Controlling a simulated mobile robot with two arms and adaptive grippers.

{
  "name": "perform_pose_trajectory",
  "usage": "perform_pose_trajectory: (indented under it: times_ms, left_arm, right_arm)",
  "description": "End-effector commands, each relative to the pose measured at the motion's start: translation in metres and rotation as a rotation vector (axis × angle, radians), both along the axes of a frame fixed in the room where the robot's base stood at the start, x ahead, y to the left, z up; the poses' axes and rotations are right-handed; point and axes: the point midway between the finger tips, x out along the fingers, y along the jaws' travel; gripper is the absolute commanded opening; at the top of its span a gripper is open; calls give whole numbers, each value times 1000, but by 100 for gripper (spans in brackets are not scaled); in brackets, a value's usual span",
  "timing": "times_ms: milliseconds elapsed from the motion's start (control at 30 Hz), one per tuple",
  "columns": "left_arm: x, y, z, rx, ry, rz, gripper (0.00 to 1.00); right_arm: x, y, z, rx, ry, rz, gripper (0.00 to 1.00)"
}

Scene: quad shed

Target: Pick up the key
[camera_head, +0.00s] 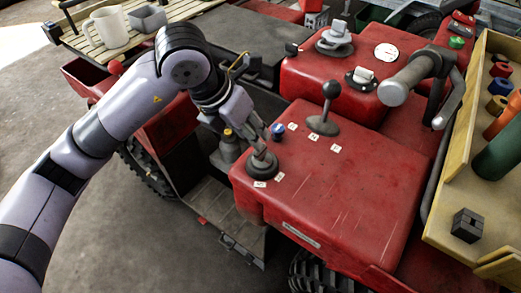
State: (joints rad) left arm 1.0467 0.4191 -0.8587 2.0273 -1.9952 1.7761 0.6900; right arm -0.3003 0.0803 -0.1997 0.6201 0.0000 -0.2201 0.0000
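My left gripper (260,148) reaches in from the left, pointing down at a round dark fitting (263,166) on the red quad body (330,205). Its fingertips are at or just above this fitting; I cannot tell whether they touch it. I cannot make out a key there; it may be hidden by the fingers or too small to see. The gap between the fingers is too small to judge. My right gripper is not in view.
A blue knob (278,131) and a black ball-topped lever (325,112) stand close right of the gripper. A grey handlebar grip (405,82) is farther right. A wooden tray (450,190) with coloured cylinders is at right. A mug (107,27) stands on the slatted rack.

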Motion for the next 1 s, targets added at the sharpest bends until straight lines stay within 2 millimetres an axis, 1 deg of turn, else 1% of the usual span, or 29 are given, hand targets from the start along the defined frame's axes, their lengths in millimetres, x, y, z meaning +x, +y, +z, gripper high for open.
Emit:
perform_pose_trajectory:
  times_ms: [33, 100, 267, 500, 600, 867, 1000]
  left_arm:
    - [1, -2, -6, 0, 2, 0, 33]
    - [3, -5, -12, 0, 2, 0, 33]
    - [4, -7, -20, 0, 2, 0, 33]
    - [10, -17, -53, -1, 3, -1, 33]
    - [12, -20, -62, -2, 1, 0, 33]
    - [13, -21, -64, -1, -1, -1, 33]
    - [13, -21, -64, -1, -1, -1, 24]
  right_arm:
    - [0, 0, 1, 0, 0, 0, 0]
    - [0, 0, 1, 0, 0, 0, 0]
    - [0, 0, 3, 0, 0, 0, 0]
    - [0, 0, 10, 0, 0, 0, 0]
    - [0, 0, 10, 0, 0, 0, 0]
    - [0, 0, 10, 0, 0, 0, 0]
    - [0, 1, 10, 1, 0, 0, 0]
